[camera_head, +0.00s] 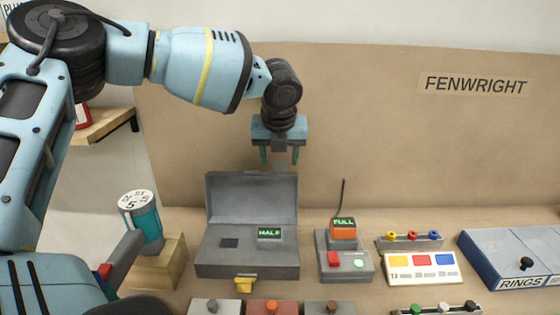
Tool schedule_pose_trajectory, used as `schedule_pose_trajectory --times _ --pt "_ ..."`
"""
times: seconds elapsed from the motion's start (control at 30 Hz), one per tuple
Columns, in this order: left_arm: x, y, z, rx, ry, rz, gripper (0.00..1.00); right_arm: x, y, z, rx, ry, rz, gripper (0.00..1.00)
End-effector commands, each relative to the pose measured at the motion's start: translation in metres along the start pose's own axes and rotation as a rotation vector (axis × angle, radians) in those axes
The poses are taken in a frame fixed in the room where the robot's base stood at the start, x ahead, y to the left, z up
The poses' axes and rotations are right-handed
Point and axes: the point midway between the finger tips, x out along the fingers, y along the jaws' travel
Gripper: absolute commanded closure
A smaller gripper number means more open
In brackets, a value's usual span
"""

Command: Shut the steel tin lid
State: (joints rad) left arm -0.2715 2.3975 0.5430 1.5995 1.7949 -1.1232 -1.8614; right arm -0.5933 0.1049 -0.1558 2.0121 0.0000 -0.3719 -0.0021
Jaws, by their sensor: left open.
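The steel tin (214,262) is a grey box on the table, left of centre. Its lid (232,195) stands open, raised at the back of the tin. A yellow latch (244,284) is on the tin's front. A small block lit "HALF" (269,233) sits in the tin beside a dark square recess (229,243). My left gripper (279,155) points down with its fingers apart and nothing between them. It shows just above the right part of the lid's top edge; its depth relative to the lid is unclear. My right gripper is not in view.
Right of the tin is a grey box (344,266) with an orange "FULL" block (343,229) and an antenna. Farther right are a panel with coloured squares (420,267) and a blue "RINGS" case (515,262). A teal dial cylinder (146,224) stands on a wooden block (160,265) at left.

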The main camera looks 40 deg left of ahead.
Motion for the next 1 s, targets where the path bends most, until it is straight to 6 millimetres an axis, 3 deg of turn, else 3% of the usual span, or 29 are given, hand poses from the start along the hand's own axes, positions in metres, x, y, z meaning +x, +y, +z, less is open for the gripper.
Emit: schedule_pose_trajectory --times 0.2,0.5,0.9,1.0 --pt "0.017 -0.001 0.000 -0.001 -0.001 -0.001 0.47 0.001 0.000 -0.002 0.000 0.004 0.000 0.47" --pt "0.019 0.000 0.000 -0.001 -0.001 -0.002 0.47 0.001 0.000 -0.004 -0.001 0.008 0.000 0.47" --pt "0.018 0.000 0.000 -0.001 -0.001 -0.001 1.00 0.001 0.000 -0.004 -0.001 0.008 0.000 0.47" --pt "0.018 0.000 0.000 -0.001 -0.001 -0.001 1.00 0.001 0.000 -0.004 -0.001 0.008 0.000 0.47"
